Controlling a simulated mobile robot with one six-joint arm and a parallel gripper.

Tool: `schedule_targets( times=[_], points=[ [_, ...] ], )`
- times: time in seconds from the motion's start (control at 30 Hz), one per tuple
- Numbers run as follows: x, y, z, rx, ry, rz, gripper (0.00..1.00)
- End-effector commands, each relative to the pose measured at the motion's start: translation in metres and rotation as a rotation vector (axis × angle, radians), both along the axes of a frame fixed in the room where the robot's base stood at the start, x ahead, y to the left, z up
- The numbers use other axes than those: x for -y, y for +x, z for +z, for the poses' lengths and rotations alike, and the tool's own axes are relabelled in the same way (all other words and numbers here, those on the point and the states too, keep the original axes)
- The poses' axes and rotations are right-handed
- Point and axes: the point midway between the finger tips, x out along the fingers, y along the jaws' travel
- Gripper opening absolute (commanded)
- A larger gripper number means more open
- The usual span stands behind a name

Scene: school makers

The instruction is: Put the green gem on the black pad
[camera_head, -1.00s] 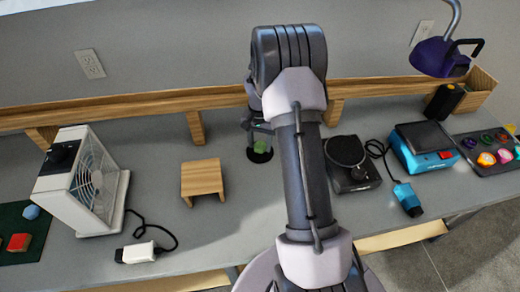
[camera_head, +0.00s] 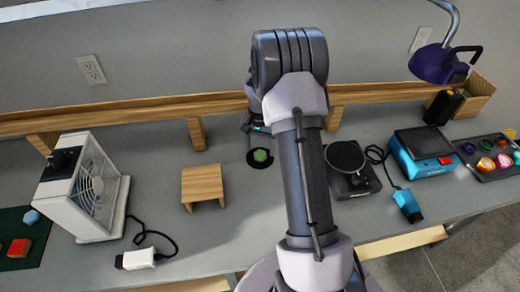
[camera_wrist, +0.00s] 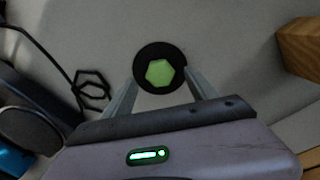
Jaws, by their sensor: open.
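The green gem (camera_head: 261,155) rests on the round black pad (camera_head: 254,164) on the grey bench. In the wrist view the hexagonal green gem (camera_wrist: 159,73) sits near the middle of the black pad (camera_wrist: 143,56), with a black rim showing all around it. My gripper (camera_wrist: 160,93) is open, its two fingers apart on either side of the pad's near edge, with nothing between them touching the gem that I can see. In the head view my gripper is mostly hidden behind my arm, just beyond the pad.
A small wooden stand (camera_head: 203,184) is left of the pad. A black device with a round plate (camera_head: 347,158) is to the right, then a blue scale (camera_head: 424,150) and a tray of colored pieces (camera_head: 490,155). A white fan (camera_head: 85,190) stands at left. A wooden rail (camera_head: 130,113) runs behind.

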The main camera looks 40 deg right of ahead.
Motion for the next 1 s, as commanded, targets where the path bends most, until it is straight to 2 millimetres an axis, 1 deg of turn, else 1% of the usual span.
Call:
schedule_targets(
  times=[0.03,0.1,0.2,0.3,0.37,0.43,0.47,0.53,0.57,0.6,0.67,0.7,0.73,0.77,0.8,0.83,0.87,0.9,1.0],
  points=[
    [0.001,0.001,0.022,0.004,-0.002,0.000,0.68],
    [0.000,0.001,0.044,0.004,-0.002,0.000,0.68],
    [0.000,0.001,0.069,0.003,-0.002,0.001,0.68],
    [0.000,0.001,0.085,0.002,-0.001,0.000,0.68],
    [0.000,0.000,0.091,0.001,0.000,0.000,0.68],
    [-0.005,0.001,0.103,0.010,-0.002,0.009,0.68],
    [-0.010,0.001,0.113,0.021,-0.005,0.019,0.68],
    [-0.035,-0.002,0.149,0.064,-0.012,0.057,0.68],
    [-0.051,-0.006,0.170,0.090,-0.013,0.080,0.68],
    [-0.074,-0.015,0.198,0.127,-0.017,0.118,0.68],
    [-0.112,-0.035,0.236,0.186,-0.017,0.176,0.68],
    [-0.135,-0.051,0.257,0.226,-0.016,0.215,0.68],
    [-0.152,-0.065,0.271,0.255,-0.015,0.244,0.68],
    [-0.168,-0.080,0.283,0.285,-0.013,0.273,0.68],
    [-0.189,-0.101,0.296,0.326,-0.010,0.312,0.68],
    [-0.203,-0.117,0.304,0.355,-0.008,0.340,0.68],
    [-0.215,-0.133,0.310,0.384,-0.004,0.367,0.68],
    [-0.230,-0.154,0.314,0.419,0.001,0.402,0.68],
    [-0.255,-0.195,0.316,0.490,0.014,0.471,0.68]
  ],
)
